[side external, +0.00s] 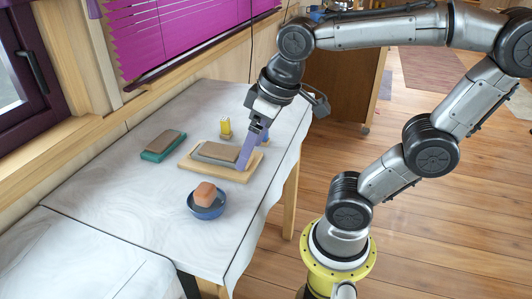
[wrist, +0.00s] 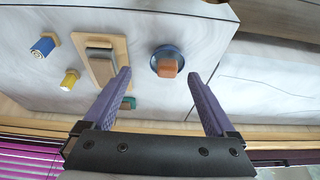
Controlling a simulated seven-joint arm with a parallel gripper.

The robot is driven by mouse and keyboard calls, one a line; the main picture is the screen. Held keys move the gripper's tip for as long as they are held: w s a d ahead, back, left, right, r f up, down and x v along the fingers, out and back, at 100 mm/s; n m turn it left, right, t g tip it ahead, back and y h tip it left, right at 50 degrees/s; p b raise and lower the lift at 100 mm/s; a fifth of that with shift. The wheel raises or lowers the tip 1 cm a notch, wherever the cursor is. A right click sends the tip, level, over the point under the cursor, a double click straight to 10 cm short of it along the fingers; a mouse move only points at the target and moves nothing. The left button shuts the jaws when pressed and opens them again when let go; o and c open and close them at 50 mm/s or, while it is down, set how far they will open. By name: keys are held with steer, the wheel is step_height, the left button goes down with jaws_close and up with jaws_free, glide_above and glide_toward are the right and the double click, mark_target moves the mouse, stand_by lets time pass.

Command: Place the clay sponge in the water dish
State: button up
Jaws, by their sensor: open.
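The clay sponge (side external: 205,192), an orange-brown block, sits in the blue water dish (side external: 207,212) near the table's front. It rises above the rim and looks slightly tilted. In the wrist view the sponge (wrist: 168,69) shows against the round dish (wrist: 158,56), between and beyond my fingertips. My gripper (side external: 253,150) is open, with its purple fingers apart and nothing between them. In the side view it is above the table, to the right of and farther back than the dish, over the right end of a wooden board. One finger hides part of that board.
The wooden board (side external: 240,176) carries a grey-brown block (side external: 216,153). A similar block on a teal base (side external: 152,156) lies to the left. A yellow bottle (side external: 225,129) stands behind. A blue cylinder (wrist: 42,47) shows in the wrist view. The table (side external: 120,205) is clear left of the dish.

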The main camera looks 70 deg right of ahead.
steer(key=shift+t, duration=0.8)
steer(key=s, duration=0.1)
steer(key=s+f, duration=0.2)
steer(key=shift+s+d, duration=0.25)
steer(key=shift+s, duration=0.05)
